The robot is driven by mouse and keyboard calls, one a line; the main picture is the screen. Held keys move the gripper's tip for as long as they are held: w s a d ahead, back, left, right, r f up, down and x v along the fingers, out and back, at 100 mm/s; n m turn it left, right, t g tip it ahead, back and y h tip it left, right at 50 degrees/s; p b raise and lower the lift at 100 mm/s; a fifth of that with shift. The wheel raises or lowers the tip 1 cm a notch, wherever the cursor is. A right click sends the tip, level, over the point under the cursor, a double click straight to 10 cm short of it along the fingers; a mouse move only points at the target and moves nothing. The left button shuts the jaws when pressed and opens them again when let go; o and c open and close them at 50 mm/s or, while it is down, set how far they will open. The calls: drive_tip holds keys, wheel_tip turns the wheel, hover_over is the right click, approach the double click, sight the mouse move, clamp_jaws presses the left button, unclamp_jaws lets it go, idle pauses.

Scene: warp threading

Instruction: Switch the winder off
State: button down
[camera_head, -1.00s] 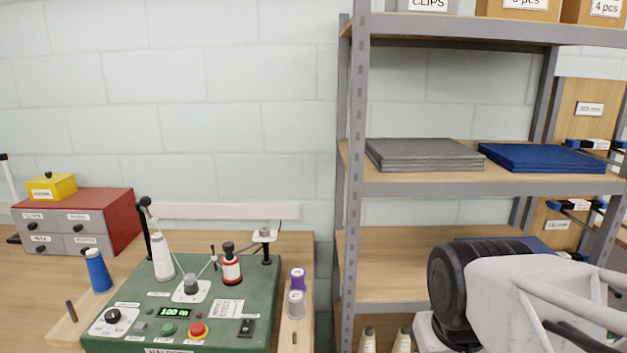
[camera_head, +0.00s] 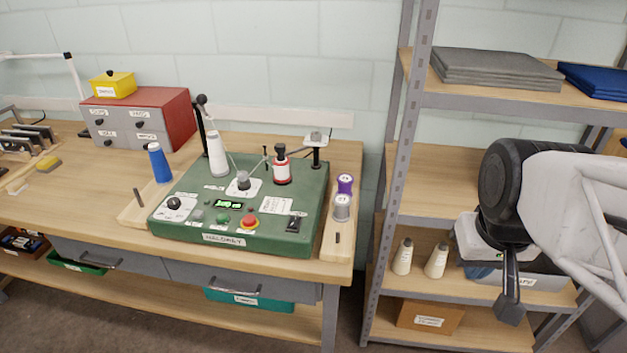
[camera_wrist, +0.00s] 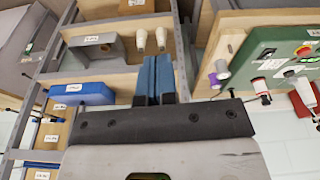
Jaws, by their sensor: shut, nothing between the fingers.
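The green winder (camera_head: 265,238) stands on the wooden workbench in the head view. Its top carries a knob (camera_head: 174,203), a lit display (camera_head: 229,204), a green button (camera_head: 223,219), a red button (camera_head: 250,222) and a black rocker switch (camera_head: 296,223) at the front right. The switch's position is too small to tell. Part of the winder shows at the upper right of the wrist view (camera_wrist: 262,50). My gripper (camera_head: 510,308) hangs at the right in front of the shelf, well away from the winder. Its blue fingers (camera_wrist: 154,62) are shut and empty in the wrist view.
A metal shelf rack (camera_head: 405,105) stands right of the bench, with two cream cones (camera_head: 403,257) on a lower shelf. Purple (camera_head: 345,184) and grey (camera_head: 342,208) spools stand right of the winder, a blue cone (camera_head: 159,163) left. A red-sided drawer box (camera_head: 172,125) is behind.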

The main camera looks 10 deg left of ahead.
drive_tip(key=w+a+r+n+g, duration=0.1)
drive_tip(key=w+a+r+n, duration=0.1)
drive_tip(key=w+a+n, duration=0.55)
drive_tip(key=n+g, duration=0.3)
drive_tip(key=n, duration=0.7)
hover_over(294, 224)
drive_tip(key=w, duration=0.2)
wheel_tip(294, 224, down, 6)
drive_tip(key=shift+w+r+m, duration=0.1)
drive_tip(key=shift+r+m, duration=0.1)
drive_tip(key=shift+m, duration=0.05)
drive_tip(key=shift+f, duration=0.15)
drive_tip(key=f, duration=0.4)
drive_tip(key=s+f, duration=0.1)
drive_tip(key=f, duration=0.4)
drive_tip(key=s+f, duration=0.1)
drive_tip(key=f, duration=0.3)
drive_tip(key=shift+f, duration=0.3)
